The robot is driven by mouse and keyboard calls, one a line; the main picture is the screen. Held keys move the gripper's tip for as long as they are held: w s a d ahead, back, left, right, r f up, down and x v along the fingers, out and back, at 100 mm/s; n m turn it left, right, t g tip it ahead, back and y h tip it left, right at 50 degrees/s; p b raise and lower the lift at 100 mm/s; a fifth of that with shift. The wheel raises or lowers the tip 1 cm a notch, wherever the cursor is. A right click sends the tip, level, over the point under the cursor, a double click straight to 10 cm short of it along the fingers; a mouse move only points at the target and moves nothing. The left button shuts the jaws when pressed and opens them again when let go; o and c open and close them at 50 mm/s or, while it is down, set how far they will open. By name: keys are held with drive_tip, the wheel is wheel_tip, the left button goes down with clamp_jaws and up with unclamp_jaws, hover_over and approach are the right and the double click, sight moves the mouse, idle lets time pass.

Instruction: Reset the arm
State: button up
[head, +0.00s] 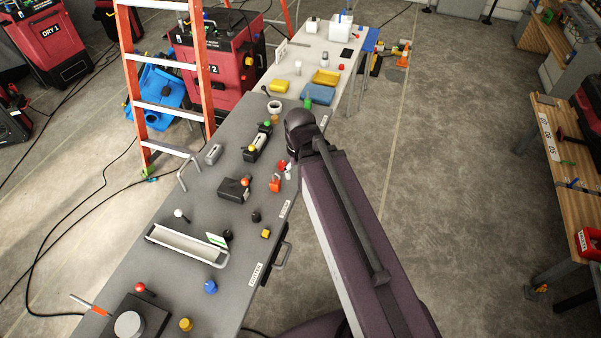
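My arm reaches from the bottom edge up to a dark joint (301,124) over the right edge of the grey table (190,205). My gripper cannot be made out; it is out of sight, so its state and whether it holds anything do not show. Just left of the arm, a small red-orange object (275,183) sits near the table's right edge.
The grey table holds a tray (187,246), a dark block (234,189), and several knobs and handles. A white table (310,62) adjoins it beyond. An orange ladder (130,75) stands left; a wooden bench (570,185) stands right. The floor (450,130) between is clear.

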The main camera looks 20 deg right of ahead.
wheel_tip(320, 180, down, 5)
drive_tip(key=b, duration=0.5)
idle(1.3)
